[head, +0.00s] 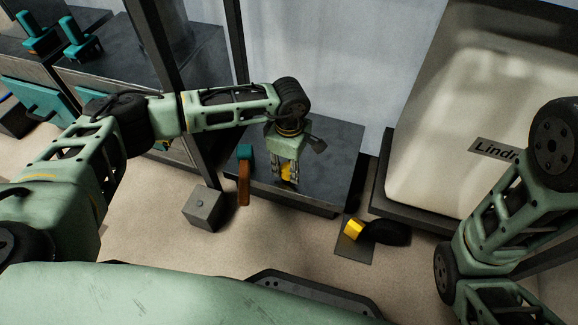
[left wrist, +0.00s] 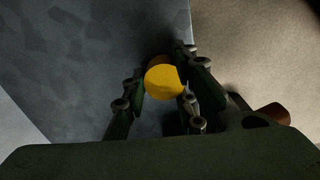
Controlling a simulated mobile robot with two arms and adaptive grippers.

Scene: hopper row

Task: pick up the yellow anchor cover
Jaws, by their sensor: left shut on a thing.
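The yellow anchor cover (head: 287,171) is between the fingers of my left gripper (head: 287,180), over the dark low platform (head: 335,150). In the left wrist view its round yellow face (left wrist: 165,81) shows between the fingers of the left gripper (left wrist: 165,95), which is shut on it. Its sides are partly hidden by the fingers. I cannot tell whether it touches the platform. My right arm shows at the right, but its gripper is out of view.
A teal-topped brown handle (head: 244,180) stands at the platform's left edge, near a grey block (head: 203,207) on the floor. A yellow-and-black object (head: 354,229) lies on a dark plate to the right. A large pale tank (head: 440,120) stands behind it.

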